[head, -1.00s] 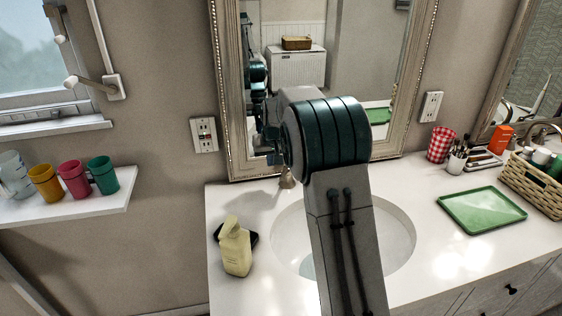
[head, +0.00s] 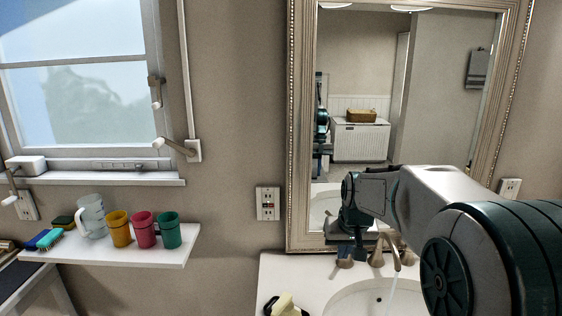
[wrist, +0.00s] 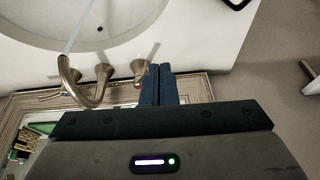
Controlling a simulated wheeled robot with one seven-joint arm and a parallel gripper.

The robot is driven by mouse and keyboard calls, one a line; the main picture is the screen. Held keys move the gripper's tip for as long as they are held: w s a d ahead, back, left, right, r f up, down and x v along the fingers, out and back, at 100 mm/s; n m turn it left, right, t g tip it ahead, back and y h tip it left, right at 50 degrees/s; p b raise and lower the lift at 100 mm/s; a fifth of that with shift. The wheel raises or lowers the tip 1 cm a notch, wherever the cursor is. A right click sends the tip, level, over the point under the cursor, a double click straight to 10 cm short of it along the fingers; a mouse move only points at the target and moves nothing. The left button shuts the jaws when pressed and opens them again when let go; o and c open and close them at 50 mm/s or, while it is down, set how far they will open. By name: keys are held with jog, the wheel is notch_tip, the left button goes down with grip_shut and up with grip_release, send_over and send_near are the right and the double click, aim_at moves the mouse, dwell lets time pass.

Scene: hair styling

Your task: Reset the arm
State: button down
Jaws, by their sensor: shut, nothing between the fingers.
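My gripper shows in the wrist view, its two blue fingers (wrist: 158,84) pressed together with nothing between them. In the head view my arm comes in from the right, over the sink, with its wrist (head: 362,200) in front of the mirror. The fingertips are hard to make out there, low by the faucet. In the wrist view the fingers point toward the countertop beside a faucet handle; I cannot tell whether they touch anything.
The faucet (head: 396,255) and sink basin (head: 378,298) lie below my arm, and water seems to run. The mirror (head: 365,40) is close behind. A shelf (head: 170,256) with several cups is at left.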

jog(key=s+f+g, duration=0.1)
jog(key=s+f, duration=0.1)
jog(key=s, duration=2.3)
jog(key=shift+a+f, duration=0.25)
jog(key=shift+f, duration=0.15)
dwell(5.1)
